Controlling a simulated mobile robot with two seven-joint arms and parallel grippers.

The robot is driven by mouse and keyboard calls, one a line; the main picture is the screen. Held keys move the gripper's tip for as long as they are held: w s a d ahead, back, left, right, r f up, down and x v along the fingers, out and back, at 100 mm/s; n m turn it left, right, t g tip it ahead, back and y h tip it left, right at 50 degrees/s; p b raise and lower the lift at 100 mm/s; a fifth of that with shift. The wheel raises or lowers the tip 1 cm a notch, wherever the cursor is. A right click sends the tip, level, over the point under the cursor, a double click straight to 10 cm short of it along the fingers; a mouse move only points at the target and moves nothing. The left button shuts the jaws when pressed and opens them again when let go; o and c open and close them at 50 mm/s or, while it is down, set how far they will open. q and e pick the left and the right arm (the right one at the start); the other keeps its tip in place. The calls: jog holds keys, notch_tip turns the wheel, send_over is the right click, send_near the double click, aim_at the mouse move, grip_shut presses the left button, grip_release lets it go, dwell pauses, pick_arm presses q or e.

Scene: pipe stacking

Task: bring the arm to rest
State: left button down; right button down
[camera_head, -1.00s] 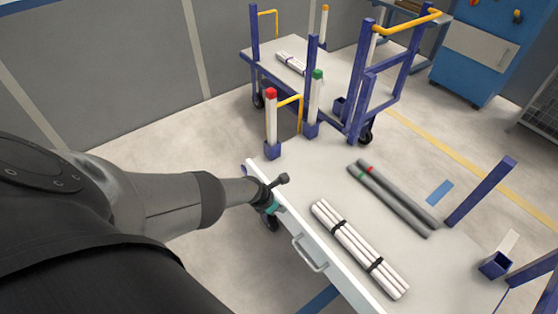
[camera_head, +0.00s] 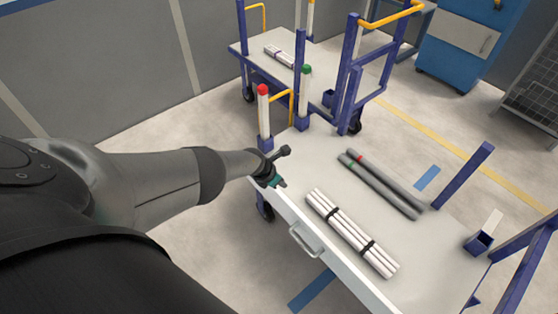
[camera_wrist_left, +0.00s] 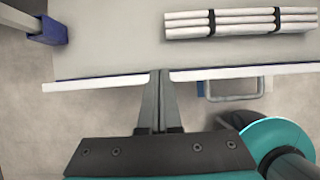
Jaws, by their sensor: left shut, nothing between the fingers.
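My left arm (camera_head: 160,190) reaches in from the left in the head view. Its gripper (camera_head: 282,184) is at the left long edge of the near white cart top (camera_head: 385,205). In the left wrist view the gripper (camera_wrist_left: 160,75) is shut and empty, with its fingertips over the cart's edge. A bundle of white pipes (camera_head: 350,232) with black straps lies on the cart, apart from the gripper. It also shows at the top of the left wrist view (camera_wrist_left: 190,22). My right gripper is not in view.
Two grey pipes (camera_head: 380,183) with red and green bands lie beyond the bundle. Posts with a red cap (camera_head: 264,115) and a green cap (camera_head: 305,95) stand at the cart's far end. A second cart (camera_head: 245,46) is behind. The cart handle (camera_head: 305,241) is near the gripper.

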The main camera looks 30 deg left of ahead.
pick_arm(q)
jog(key=shift+r, duration=0.1)
jog(key=s+d+f+n+t, duration=0.1)
jog(key=s+d+f+n, duration=0.35)
jog(key=s+n, duration=0.3)
jog(key=s+d+f+n, duration=0.4)
jog(key=s+f+n, duration=0.15)
jog(key=n, duration=0.35)
jog(key=s+f+n+g+y, duration=0.1)
jog(key=s+f+n+g, duration=0.1)
jog(key=s+n, duration=0.8)
jog(key=s+d+f+n+g, duration=0.1)
jog(key=s+f+n+g, duration=0.2)
jog(key=s+n, duration=0.7)
jog(key=s+f, duration=0.1)
jog(key=s, duration=0.9)
jog(key=shift+s+d+f+n+y, duration=0.3)
jog(key=shift+s+n+y, duration=0.05)
jog(key=shift+y, duration=0.05)
